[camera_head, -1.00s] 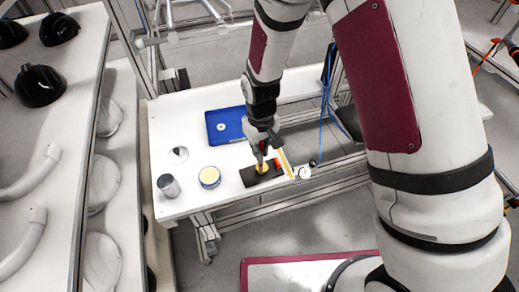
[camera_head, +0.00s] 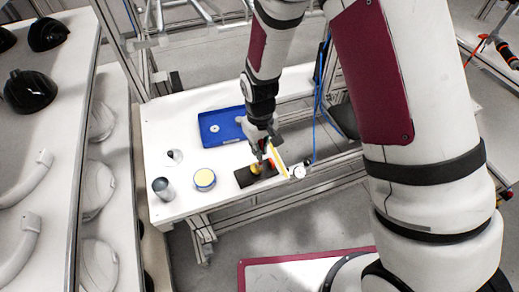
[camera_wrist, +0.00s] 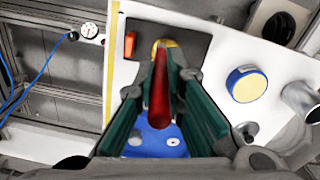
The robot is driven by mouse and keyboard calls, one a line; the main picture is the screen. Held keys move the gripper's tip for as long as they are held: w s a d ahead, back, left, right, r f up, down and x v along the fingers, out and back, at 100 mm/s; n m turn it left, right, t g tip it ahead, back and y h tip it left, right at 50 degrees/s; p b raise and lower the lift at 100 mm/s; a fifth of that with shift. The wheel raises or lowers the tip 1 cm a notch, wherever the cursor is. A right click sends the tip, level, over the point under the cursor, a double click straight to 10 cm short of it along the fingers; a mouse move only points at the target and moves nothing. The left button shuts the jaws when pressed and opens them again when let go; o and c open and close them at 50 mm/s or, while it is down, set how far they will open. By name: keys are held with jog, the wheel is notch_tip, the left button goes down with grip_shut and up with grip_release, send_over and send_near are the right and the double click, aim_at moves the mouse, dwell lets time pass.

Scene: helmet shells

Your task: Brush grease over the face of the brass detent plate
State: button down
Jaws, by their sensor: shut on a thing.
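My gripper (camera_head: 261,153) points down over a dark block (camera_head: 243,179) near the table's front edge. In the wrist view its green-lined fingers (camera_wrist: 160,105) are shut on a brush with a red handle (camera_wrist: 159,92). A round brass-yellow piece (camera_wrist: 171,44), apparently the brass detent plate, sits on the dark block (camera_wrist: 195,42). The brush's far end is over this piece and hides part of it. I cannot tell whether the bristles touch it. A round blue tin with a yellow top (camera_head: 204,177), likely the grease, stands left of the block; it also shows in the wrist view (camera_wrist: 246,84).
A blue tray (camera_head: 222,117) with a small pale ring lies behind. A grey cylinder (camera_head: 164,188) and a small dark-topped item (camera_head: 173,156) stand at left. An orange piece (camera_wrist: 130,45) lies beside the brass piece. A yellow strip and a dial gauge (camera_head: 298,171) are at right.

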jog(key=shift+w, duration=0.35)
jog(key=shift+w, duration=0.25)
jog(key=shift+w+a+f+b, duration=0.1)
jog(key=shift+w+a+b, duration=0.25)
jog(key=shift+a+b, duration=0.1)
jog(key=shift+a, duration=0.15)
jog(key=shift+a, duration=0.25)
jog(key=shift+s+a+p, duration=0.3)
jog(key=shift+a, duration=0.05)
dwell(0.4)
jog(key=shift+s+a, duration=0.15)
jog(key=shift+s, duration=0.15)
jog(key=shift+s+p, duration=0.45)
